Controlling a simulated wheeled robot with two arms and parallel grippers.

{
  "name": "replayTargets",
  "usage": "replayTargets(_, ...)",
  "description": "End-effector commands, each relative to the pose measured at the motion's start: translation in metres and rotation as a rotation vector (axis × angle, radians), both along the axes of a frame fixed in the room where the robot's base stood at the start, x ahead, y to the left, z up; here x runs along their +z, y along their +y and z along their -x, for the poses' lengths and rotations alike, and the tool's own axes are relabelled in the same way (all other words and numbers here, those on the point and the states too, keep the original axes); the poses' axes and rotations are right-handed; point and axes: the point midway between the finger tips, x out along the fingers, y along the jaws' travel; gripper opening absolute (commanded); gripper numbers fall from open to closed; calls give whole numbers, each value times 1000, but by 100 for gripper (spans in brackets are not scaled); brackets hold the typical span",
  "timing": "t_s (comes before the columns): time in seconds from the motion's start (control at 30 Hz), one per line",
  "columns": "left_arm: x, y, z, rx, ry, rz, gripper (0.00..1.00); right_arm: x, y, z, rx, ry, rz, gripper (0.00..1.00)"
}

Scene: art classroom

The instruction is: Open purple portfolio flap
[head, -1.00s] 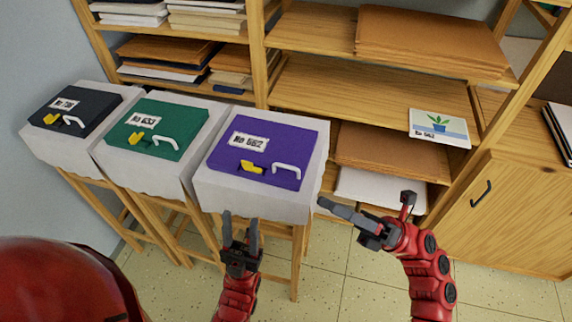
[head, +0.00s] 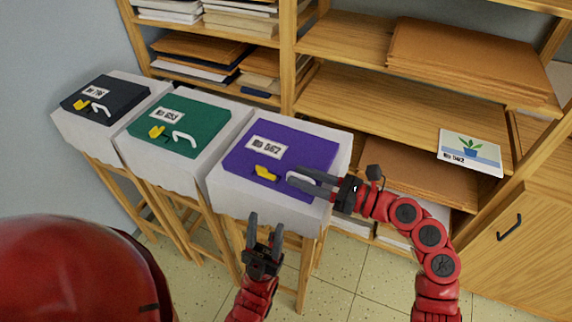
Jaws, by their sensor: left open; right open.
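The purple portfolio (head: 310,146) lies closed on a white-covered stand, with a white label, a yellow latch (head: 265,174) and a white handle (head: 296,175) on its front part. My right gripper (head: 296,181) is open over the front right of the portfolio, its fingers pointing left at the white handle. The fingers partly hide the handle; I cannot tell whether they touch it. My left gripper (head: 264,222) is open and empty in front of the stand, below the portfolio's front edge, fingers pointing up.
A green portfolio (head: 206,121) and a black portfolio (head: 117,93) lie on similar stands to the left. Wooden shelves (head: 350,98) with paper stacks stand behind. A plant picture card (head: 470,152) lies on a shelf at right. A cabinet (head: 525,230) stands at far right.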

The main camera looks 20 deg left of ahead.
Motion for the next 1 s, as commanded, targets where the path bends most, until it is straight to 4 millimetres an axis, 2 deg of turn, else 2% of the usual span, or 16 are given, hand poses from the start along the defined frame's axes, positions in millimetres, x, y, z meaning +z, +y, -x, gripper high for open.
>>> replayTargets(0.03, 5, 0, 0, 0, 0, 0, 50, 3, 11, 1, 4, 1, -1, 42)
replayTargets(0.2, 11, 0, 0, 0, 0, 0, 50, 2, 35, -2, 0, 2, -3, 42)
replayTargets(0.4, 12, 0, 0, 0, 0, 0, 50, 0, 45, -3, -1, 2, 0, 42)
replayTargets(0.63, 12, 0, 0, 0, 0, 0, 50, -1, 45, -3, -1, 2, -1, 42)
replayTargets(0.87, 12, 0, 0, 0, 0, 0, 50, 0, 45, -3, -1, 2, -1, 1)
replayTargets(1.0, 12, 0, 0, 0, 0, 0, 50, 0, 45, -3, -1, 3, -1, 0)
